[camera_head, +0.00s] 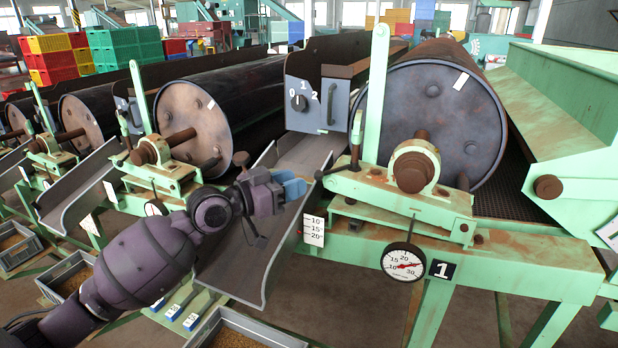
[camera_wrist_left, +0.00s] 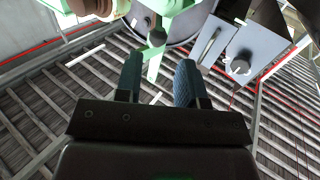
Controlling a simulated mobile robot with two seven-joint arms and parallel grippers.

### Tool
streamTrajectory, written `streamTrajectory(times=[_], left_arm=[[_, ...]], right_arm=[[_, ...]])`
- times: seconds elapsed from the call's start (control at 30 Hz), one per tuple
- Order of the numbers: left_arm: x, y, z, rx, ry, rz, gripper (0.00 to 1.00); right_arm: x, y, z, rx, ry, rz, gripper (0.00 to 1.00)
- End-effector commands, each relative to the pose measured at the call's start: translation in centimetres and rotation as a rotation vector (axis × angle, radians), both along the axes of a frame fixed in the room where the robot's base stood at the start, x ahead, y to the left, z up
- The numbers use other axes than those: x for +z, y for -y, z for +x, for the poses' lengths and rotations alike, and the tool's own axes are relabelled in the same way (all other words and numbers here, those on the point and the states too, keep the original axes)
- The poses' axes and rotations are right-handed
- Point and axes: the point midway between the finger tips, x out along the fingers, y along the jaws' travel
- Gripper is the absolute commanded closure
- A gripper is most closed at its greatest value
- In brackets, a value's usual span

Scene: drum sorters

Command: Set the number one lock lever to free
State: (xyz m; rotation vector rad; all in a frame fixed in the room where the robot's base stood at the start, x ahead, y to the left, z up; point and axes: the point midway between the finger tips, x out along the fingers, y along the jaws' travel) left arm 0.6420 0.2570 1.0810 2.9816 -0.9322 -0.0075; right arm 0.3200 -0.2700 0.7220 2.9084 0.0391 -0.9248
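The number one drum stand bears a black plate marked 1 (camera_head: 441,269). On its left end is a short upright green lever (camera_head: 357,138). A low lever with a dark ball knob (camera_head: 319,175) points left from the same mount. No label shows which is the lock lever. My left gripper (camera_head: 293,188) is just left of and slightly below the dark knob, apart from it, over the grey chute. In the left wrist view its two blue fingers (camera_wrist_left: 158,82) are spread with nothing between them; a green ball-ended lever (camera_wrist_left: 157,38) lies beyond the fingertips. My right gripper is out of view.
The drum (camera_head: 430,120) and the tall green post (camera_head: 377,90) stand right of the levers. A grey box with a 0-1-2 dial (camera_head: 299,103) hangs behind. The grey chute (camera_head: 235,262) slopes below my gripper. A dial gauge (camera_head: 404,262) hangs lower right.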

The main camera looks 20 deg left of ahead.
Motion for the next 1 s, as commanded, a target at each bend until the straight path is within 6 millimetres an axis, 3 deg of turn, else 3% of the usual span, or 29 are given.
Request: streamTrajectory(times=[0.3, 1.0], left_arm=[[0.0, -2.0, -2.9, 0.0, 0.0, 0.001, 0.64], [0.0, -2.2, -3.2, 0.0, 0.001, 0.001, 0.64]], right_arm=[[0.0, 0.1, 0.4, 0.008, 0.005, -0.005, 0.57], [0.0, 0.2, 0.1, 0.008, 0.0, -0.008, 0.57]])
